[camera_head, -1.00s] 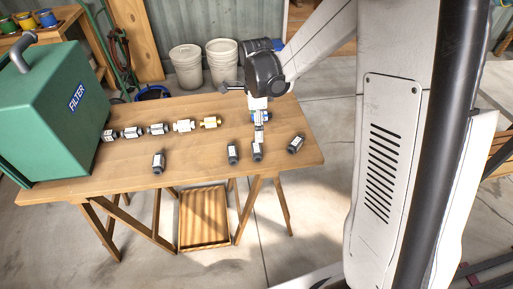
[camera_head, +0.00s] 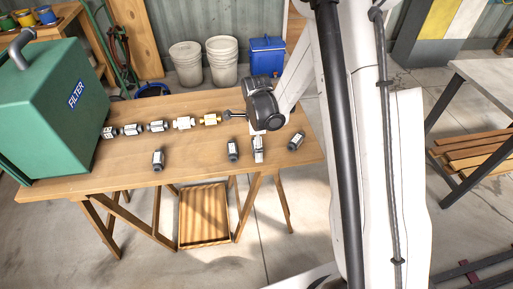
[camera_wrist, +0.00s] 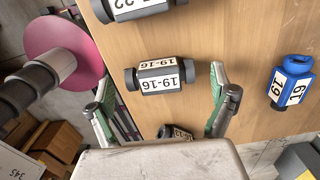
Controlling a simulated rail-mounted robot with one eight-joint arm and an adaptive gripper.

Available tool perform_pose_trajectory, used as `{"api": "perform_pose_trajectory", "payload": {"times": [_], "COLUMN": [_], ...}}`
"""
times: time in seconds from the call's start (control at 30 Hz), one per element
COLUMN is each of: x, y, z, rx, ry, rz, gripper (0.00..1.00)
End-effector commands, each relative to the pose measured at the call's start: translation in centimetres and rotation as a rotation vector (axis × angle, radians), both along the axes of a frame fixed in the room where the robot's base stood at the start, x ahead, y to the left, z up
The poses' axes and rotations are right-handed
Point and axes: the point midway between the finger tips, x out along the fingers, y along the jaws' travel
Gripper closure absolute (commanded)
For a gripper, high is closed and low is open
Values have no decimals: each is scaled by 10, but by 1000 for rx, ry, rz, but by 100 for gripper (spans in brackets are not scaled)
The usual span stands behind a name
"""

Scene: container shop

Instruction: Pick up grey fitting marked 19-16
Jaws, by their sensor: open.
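The grey fitting marked 19-16 (camera_wrist: 160,77) lies on its side on the wooden table in the wrist view, its white label facing up. In the head view it (camera_head: 258,157) is near the table's front edge, partly covered by my gripper (camera_head: 258,140). In the wrist view my gripper (camera_wrist: 162,82) is open, with one finger beyond each end of this fitting and a visible gap on both sides. The gripper is above the fitting; the exact height is hard to tell.
A grey fitting ending in 22 (camera_wrist: 140,8) and a blue fitting marked 19 (camera_wrist: 291,82) lie nearby. A dark fitting (camera_wrist: 177,132) shows between the finger bases. A row of joined fittings (camera_head: 158,126) runs from the green filter box (camera_head: 50,110) toward my wrist.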

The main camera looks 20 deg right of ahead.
Motion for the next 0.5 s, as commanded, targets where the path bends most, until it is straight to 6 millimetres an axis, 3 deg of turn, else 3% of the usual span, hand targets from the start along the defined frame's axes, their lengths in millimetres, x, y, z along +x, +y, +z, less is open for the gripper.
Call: {"api": "perform_pose_trajectory", "payload": {"times": [0.33, 0.5], "x": [0, 0], "y": [0, 0], "z": [-7, -7], "rx": [0, 0], "ry": [0, 0], "rz": [0, 0], "gripper": [9, 31]}}
